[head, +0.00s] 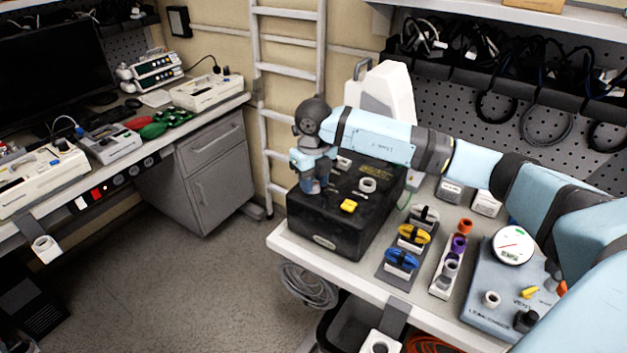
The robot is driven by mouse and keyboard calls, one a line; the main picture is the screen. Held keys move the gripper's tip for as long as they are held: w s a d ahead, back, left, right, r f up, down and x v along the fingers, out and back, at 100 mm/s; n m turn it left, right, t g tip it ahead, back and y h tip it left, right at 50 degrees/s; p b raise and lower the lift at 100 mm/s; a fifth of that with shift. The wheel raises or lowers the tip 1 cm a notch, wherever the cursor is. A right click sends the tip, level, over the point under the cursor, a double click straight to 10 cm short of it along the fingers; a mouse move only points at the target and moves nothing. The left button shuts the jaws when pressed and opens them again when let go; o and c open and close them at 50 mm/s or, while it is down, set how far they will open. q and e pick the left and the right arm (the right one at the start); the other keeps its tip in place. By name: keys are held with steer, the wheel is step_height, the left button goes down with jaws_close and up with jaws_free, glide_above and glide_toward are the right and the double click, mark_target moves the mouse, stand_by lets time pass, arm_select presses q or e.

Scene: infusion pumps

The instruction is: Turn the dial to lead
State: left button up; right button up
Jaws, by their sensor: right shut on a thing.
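A black box-shaped device (336,222) sits on the left end of the right-hand workbench. Its sloped top carries a white round port (367,185), a yellow part (348,206) and small pale markings too small to read. My right gripper (313,186) reaches down onto the left part of this top and is shut on the dial there. The gripper hides the dial, so its pointer and the lead label cannot be made out. My left gripper is not in view.
Blue, yellow and grey cable holders (401,260) stand right of the box, beside a rack of coloured caps (450,265). A grey-blue gauge unit (490,270) is farther right. A white case (385,95) stands behind the box. The left bench (160,142) holds several devices.

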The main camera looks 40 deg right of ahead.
mark_target(314, 182)
steer(key=o, duration=0.9)
step_height(314, 182, up, 14)
steer(key=shift+f+b, duration=0.1)
steer(key=shift+b, duration=0.35)
